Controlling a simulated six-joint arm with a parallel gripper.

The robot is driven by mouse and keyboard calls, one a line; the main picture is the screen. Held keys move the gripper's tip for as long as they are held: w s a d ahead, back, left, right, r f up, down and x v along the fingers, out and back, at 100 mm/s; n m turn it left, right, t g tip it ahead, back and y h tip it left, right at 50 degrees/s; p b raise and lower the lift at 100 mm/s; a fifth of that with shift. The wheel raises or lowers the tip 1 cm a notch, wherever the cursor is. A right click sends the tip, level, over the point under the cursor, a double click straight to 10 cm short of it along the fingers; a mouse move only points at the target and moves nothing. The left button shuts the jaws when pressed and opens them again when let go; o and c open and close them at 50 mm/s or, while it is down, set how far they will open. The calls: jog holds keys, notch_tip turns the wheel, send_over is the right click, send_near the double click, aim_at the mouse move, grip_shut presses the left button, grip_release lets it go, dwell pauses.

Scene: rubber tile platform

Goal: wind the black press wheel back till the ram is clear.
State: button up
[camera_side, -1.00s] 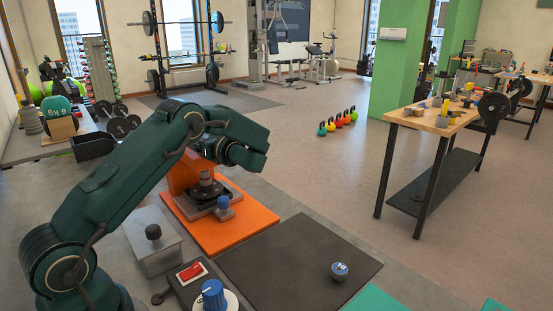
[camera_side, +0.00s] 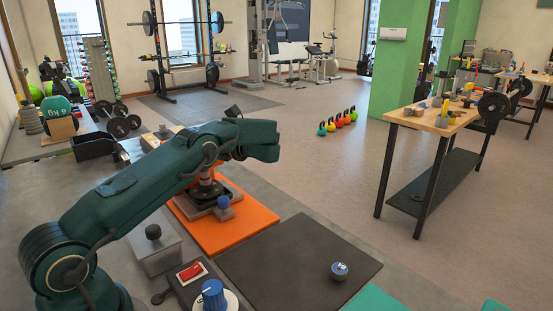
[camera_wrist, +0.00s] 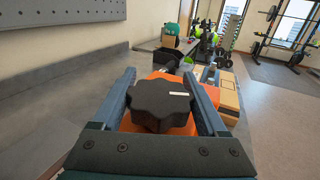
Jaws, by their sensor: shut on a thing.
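The black press wheel (camera_wrist: 160,105) is a lobed knob with a short white mark on its top right. It sits between the two fingers of my gripper (camera_wrist: 163,88), which is shut on it. The orange press body (camera_wrist: 208,92) shows behind it in the wrist view. In the side view, my arm hides the wheel and fingers. There the press stands on an orange base plate (camera_side: 240,231). The dark ram (camera_side: 206,190) comes down over a grey block (camera_side: 197,209); I cannot tell whether there is a gap beneath it. A blue knob (camera_side: 223,203) is on the block's near side.
A grey box with a black knob (camera_side: 153,252) and a control box with a red switch (camera_side: 190,272) and blue dial (camera_side: 212,295) stand nearby. A dark mat (camera_side: 285,262) holds a small blue round piece (camera_side: 339,271).

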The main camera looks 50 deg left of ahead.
jog(key=o, duration=1.3)
jog(key=shift+v, duration=2.55)
jog(key=shift+d, duration=0.1)
